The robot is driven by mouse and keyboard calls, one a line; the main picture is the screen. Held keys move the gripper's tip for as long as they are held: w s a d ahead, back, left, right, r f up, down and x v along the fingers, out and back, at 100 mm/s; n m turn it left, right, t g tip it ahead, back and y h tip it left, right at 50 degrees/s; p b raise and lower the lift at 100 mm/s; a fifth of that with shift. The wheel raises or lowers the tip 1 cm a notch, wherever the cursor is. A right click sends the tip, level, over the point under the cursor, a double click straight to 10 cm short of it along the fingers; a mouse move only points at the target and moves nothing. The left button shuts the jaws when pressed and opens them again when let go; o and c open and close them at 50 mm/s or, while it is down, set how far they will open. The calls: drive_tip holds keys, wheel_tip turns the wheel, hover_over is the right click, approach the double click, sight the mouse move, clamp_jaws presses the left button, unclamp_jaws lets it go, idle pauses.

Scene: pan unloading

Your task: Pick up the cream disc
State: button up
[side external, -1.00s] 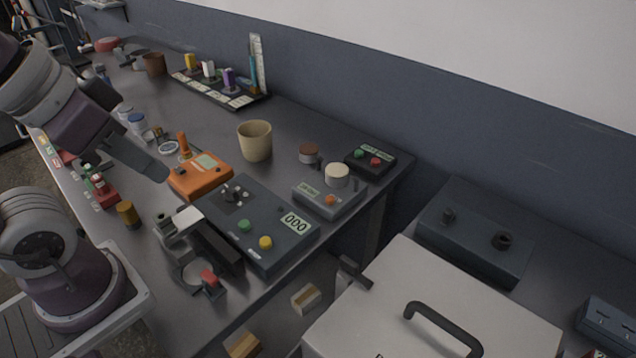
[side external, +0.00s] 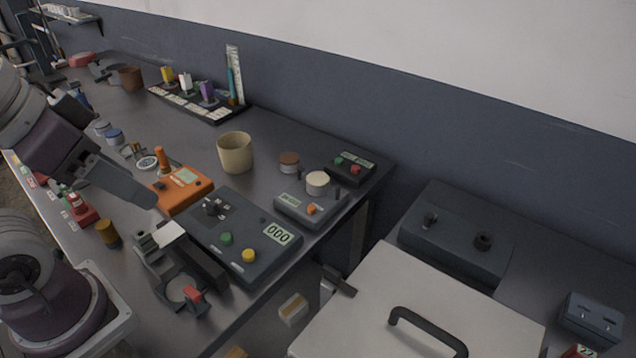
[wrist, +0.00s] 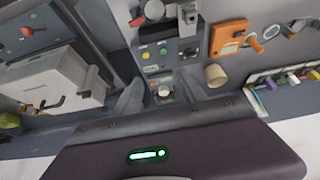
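The cream disc (side external: 318,180) sits on top of a small grey device (side external: 290,208) with an orange button, near the right end of the bench. In the wrist view a small pale round shape (wrist: 164,91) shows between the fingers, and it looks like the same disc. My gripper (side external: 150,197) is over the bench at the left, near the orange box, well away from the disc. In the wrist view my gripper (wrist: 160,97) has its two fingers spread apart with no object held. The palm side hides part of the scene below.
A white lidded box (side external: 400,305) is at front right.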

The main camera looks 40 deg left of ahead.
drive_tip(key=o, duration=0.3)
drive_tip(key=shift+o, duration=0.2)
